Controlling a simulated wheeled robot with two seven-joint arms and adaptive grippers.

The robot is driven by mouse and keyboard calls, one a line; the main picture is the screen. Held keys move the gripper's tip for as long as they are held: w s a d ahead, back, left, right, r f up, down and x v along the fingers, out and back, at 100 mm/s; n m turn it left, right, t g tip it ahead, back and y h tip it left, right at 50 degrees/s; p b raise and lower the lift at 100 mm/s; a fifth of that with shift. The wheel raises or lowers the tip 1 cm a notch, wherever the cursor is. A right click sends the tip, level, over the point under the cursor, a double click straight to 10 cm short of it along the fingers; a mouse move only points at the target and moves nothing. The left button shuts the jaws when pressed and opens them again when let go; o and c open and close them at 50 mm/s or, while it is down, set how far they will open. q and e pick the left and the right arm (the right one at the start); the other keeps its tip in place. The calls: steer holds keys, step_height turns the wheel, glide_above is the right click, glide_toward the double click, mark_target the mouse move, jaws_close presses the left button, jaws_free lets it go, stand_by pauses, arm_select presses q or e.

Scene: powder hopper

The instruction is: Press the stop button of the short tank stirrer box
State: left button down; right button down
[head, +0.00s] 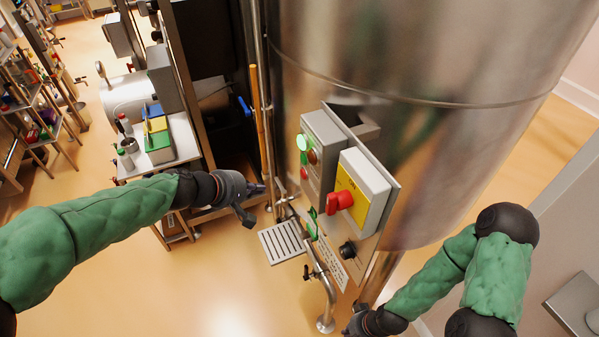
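A grey control box (325,132) is fixed to a panel on the front of a large steel tank (400,60). Its left-facing side carries a pale green button (302,142), a dark red-brown button (313,156) and a red button (304,173). Any labels are too small to read. My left gripper (255,202) is left of and below this box, apart from it, with its dark fingers spread and nothing between them. My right gripper (357,326) is at the bottom edge, partly cut off, below the panel; its fingers cannot be made out.
A grey and yellow switch box (362,190) with a red rotary handle (340,202) sits right of the buttons. A black knob (347,250), a slatted tray (284,242) and a steel pipe (327,300) are below. A small bench (184,140) stands left. Floor at lower left is clear.

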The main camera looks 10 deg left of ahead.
mark_target(303, 174)
arm_select(q)
steer(key=shift+d, duration=0.1)
steer(key=w+d+p, duration=0.2)
steer(key=w+d, duration=0.3)
steer(key=d, duration=0.2)
steer(key=shift+p, duration=0.3)
steer(key=shift+d, duration=0.15)
stand_by(1.4)
steer(key=shift+w+d, duration=0.2)
steer(key=shift+d, duration=0.1)
steer(key=shift+w+d, duration=0.2)
steer(key=shift+d, duration=0.05)
stand_by(0.8)
steer(key=shift+a, duration=0.1)
stand_by(0.3)
steer(key=shift+s+a, duration=0.45)
steer(key=shift+a, duration=0.1)
